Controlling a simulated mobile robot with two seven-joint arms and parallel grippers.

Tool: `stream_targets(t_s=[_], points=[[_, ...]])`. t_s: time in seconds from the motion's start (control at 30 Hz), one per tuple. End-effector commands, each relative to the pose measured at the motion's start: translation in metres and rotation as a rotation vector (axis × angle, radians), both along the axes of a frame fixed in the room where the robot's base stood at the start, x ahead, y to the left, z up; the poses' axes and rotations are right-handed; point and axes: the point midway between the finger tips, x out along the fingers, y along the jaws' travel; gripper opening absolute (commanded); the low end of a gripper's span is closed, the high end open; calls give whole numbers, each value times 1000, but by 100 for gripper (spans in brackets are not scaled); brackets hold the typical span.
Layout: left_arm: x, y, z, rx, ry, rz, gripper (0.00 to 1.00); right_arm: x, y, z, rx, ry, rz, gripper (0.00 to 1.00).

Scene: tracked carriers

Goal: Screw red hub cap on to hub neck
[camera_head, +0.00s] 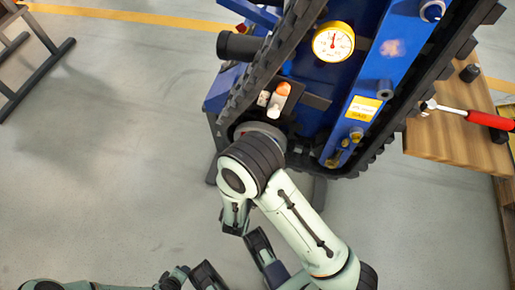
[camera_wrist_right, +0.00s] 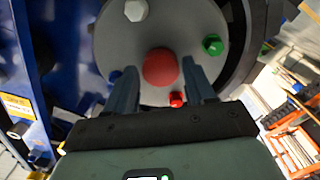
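In the right wrist view the red hub cap (camera_wrist_right: 161,68), a round red knob, sits at the middle of the grey hub disc (camera_wrist_right: 190,22). My right gripper (camera_wrist_right: 160,80) has one finger on each side of the cap, close against it, and looks shut on it. The hub neck is hidden behind the cap. In the head view my right wrist covers the hub, with only a sliver of the grey disc (camera_head: 262,128) showing. The right fingertips are hidden there. My left gripper (camera_head: 236,262) is low in the head view, fingers apart and empty.
White (camera_wrist_right: 136,10), green (camera_wrist_right: 212,44) and small red (camera_wrist_right: 176,100) nuts sit on the disc around the cap. The black track (camera_head: 240,100) and blue carrier frame (camera_head: 375,85) rise beside it. A wooden bench (camera_head: 450,140) holds a red-handled tool (camera_head: 490,119). Floor at left is open.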

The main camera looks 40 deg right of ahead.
Motion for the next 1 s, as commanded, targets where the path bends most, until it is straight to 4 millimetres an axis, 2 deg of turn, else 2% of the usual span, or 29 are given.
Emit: stream_targets(t_s=[0.37, 0.8, 1.0], points=[[-1, 0, 2, 0, 0, 0, 43, 0, 0, 0, -24, 30, 2, 68], [-5, 0, 32, 0, -2, 0, 43, 0, 1, 2, -477, 559, 2, 68], [-6, 0, 36, 0, -2, 0, 43, 0, 0, 0, -563, 662, 1, 68]])
